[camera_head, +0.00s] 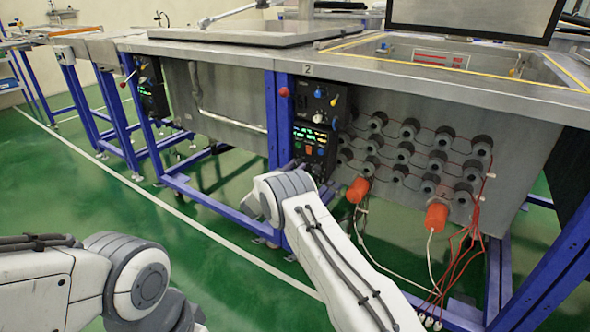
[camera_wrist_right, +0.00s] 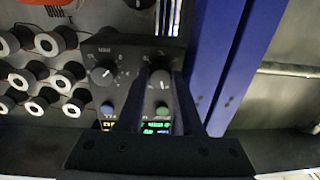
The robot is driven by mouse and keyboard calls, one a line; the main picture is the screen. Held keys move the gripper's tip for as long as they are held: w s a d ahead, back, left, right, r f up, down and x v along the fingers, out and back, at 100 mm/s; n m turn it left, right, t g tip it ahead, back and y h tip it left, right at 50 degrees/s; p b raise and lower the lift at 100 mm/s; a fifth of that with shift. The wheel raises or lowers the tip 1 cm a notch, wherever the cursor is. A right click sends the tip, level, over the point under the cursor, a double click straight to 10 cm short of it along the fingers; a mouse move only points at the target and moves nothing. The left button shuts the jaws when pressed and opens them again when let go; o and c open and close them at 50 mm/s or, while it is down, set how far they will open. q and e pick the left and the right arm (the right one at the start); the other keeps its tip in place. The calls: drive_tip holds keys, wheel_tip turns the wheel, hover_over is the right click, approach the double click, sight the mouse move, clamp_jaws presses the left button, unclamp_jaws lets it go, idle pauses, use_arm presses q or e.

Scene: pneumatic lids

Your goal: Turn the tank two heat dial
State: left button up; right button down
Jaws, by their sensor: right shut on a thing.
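The tank two control box (camera_head: 318,105) is black and hangs on the blue post below the "2" label in the head view. It also shows in the right wrist view (camera_wrist_right: 130,52), with two dials side by side. One dial (camera_wrist_right: 103,73) with a white pointer is free. My right gripper (camera_wrist_right: 160,74) is shut on the other dial (camera_wrist_right: 160,79), with one finger on each side of it. The dial lettering is too small to read. In the head view my right forearm and wrist hide the fingertips. My left arm shows at the lower left, its gripper out of view.
Rows of round dark fittings (camera_head: 405,148) cover the tank's side, with two orange plugs (camera_head: 437,216) and hanging red and white cables (camera_head: 470,245). A blue post (camera_wrist_right: 228,65) stands beside the box. Green floor is open at the left.

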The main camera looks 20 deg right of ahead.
drive_tip(key=m+b, duration=0.1)
drive_tip(key=m, duration=0.3)
drive_tip(key=shift+f+b, duration=0.15)
drive_tip(key=shift+b, duration=0.25)
drive_tip(key=m+b, duration=0.2)
drive_tip(key=m, duration=0.2)
drive_tip(key=shift+a+m, duration=0.1)
drive_tip(key=shift+m, duration=0.5)
drive_tip(key=c, duration=0.8)
unclamp_jaws()
drive_tip(key=shift+c, duration=0.2)
